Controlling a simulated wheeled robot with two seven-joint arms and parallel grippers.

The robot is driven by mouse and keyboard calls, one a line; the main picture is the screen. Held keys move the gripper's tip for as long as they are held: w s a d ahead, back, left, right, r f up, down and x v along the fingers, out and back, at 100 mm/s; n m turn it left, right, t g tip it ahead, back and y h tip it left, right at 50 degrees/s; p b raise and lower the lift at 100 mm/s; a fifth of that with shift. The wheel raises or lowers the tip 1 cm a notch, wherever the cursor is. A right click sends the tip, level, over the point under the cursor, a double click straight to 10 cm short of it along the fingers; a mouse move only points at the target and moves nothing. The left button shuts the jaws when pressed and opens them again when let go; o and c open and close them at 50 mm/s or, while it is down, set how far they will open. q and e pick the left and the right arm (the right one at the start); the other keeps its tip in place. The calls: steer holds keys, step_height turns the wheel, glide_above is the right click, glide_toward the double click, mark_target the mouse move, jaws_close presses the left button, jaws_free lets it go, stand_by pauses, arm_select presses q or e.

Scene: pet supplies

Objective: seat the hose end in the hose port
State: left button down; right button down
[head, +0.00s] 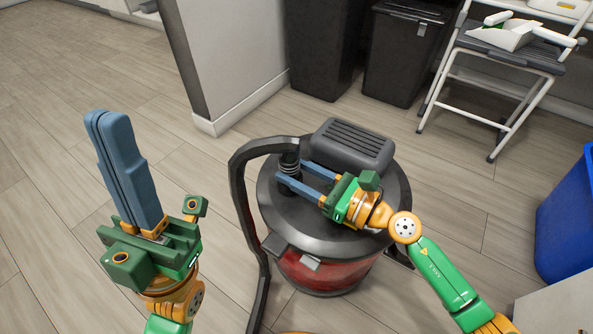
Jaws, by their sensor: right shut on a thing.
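A round vacuum (325,275) with a red body and dark lid stands on the floor at the centre. Its black hose (240,185) arches up on the left and bends over to a ribbed hose end (290,160) above the left part of the lid. My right gripper (291,173) reaches in from the right, its blue fingers shut on the hose end. The hose port is hidden under the hose end and fingers, so I cannot tell whether the end is in it. My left gripper (107,116) is empty, its blue fingers together, left of the vacuum.
A grey motor housing (352,148) rises from the lid beside the hose end. Behind stand two dark bins (405,55), a white step stool (505,55) with a dustpan on it, and a wall end (225,60). A blue bin (570,225) is at right. Floor at left is clear.

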steer(key=shift+c, duration=1.4)
jaws_free()
